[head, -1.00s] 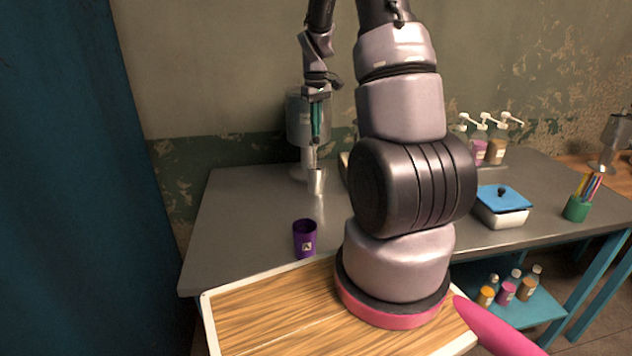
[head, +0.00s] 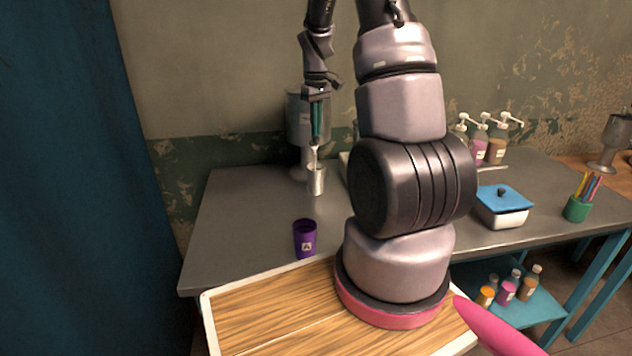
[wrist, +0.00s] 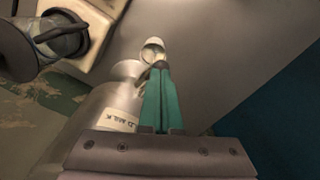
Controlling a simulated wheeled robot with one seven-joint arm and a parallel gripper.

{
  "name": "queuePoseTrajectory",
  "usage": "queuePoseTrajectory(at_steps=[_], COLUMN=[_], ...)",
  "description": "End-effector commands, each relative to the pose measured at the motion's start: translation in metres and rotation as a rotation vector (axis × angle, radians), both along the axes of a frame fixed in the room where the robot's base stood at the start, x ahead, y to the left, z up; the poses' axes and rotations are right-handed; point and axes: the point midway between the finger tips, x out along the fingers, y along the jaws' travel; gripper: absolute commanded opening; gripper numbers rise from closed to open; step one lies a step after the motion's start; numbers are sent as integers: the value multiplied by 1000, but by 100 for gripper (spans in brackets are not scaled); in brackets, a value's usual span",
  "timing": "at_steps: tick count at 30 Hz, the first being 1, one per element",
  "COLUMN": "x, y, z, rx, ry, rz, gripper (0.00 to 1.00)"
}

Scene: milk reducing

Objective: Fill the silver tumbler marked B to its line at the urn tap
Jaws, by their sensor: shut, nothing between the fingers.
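The silver urn (head: 296,125) stands at the back left of the grey table. In the wrist view its body (wrist: 112,105) carries a label partly readable as "MILK". The silver tumbler (head: 316,182) stands upright below the tap area; its mark and line cannot be made out. From above, the tumbler (wrist: 153,52) shows something pale inside; its level is unclear. A pale streak, looking like milk, shows just above its mouth in the head view. My gripper (head: 316,142) has its teal fingers together, pointing down above the tumbler at the tap; contact with the tap is unclear.
A purple cup marked A (head: 304,240) stands near the table's front edge. A blue-lidded box (head: 502,207), a green pen cup (head: 577,208) and pump bottles (head: 497,145) stand to the right. My arm hides the table's middle. The left of the table is clear.

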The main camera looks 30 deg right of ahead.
Motion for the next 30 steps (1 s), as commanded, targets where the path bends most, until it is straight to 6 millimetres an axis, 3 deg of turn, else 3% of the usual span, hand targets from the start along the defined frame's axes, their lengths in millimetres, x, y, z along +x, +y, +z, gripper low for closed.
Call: queuePoseTrajectory(at_steps=[17, 30], x=[0, 0], y=[0, 0], z=[2, 61], rx=[0, 0], ry=[0, -2], rz=[0, 0], gripper=[0, 0])
